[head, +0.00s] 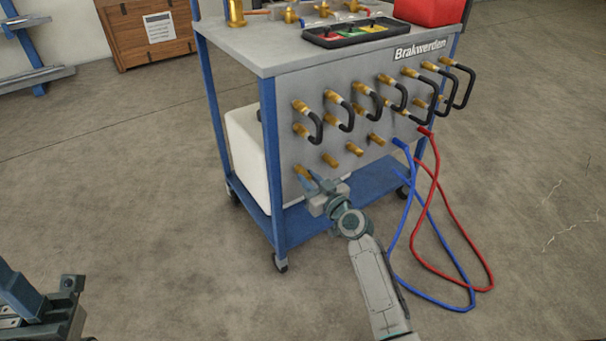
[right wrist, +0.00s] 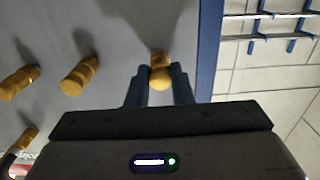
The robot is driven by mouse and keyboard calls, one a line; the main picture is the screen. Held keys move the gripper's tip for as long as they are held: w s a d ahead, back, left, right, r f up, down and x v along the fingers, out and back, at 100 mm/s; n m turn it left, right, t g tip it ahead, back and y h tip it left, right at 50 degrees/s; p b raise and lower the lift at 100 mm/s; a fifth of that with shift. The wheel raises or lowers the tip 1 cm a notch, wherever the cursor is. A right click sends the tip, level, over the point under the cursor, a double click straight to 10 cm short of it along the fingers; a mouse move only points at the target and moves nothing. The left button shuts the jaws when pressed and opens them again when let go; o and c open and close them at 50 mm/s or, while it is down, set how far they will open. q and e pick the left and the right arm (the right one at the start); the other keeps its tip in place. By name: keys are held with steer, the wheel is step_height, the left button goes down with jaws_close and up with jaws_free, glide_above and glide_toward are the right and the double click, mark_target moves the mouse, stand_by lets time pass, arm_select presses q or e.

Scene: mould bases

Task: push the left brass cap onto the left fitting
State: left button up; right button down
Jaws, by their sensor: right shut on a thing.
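My right gripper (head: 305,181) is at the lower left of the panel, close to its face. It is shut on the left brass cap (right wrist: 160,78), which shows between the two blue fingers in the right wrist view. The left fitting (right wrist: 158,57) shows directly behind the cap, roughly in line with it. The cap and fitting look touching or nearly so; how far the cap sits on cannot be told. In the head view brass (head: 302,171) shows just beyond the fingertips. At the lower-left edge is what looks like part of my left gripper (head: 45,312), cut off by the frame.
Other bare brass fittings (head: 330,160) stick out to the right in the same row. Black hose loops (head: 316,128) hang above. Blue (head: 420,215) and red (head: 452,225) hoses droop to the floor at right. A blue trolley leg (head: 272,170) stands close left of the gripper.

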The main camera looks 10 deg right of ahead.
steer(key=shift+s, duration=0.15)
steer(key=shift+v, duration=2.4)
steer(key=shift+d, duration=0.1)
steer(key=shift+b+v, duration=0.3)
steer(key=shift+v, duration=2.65)
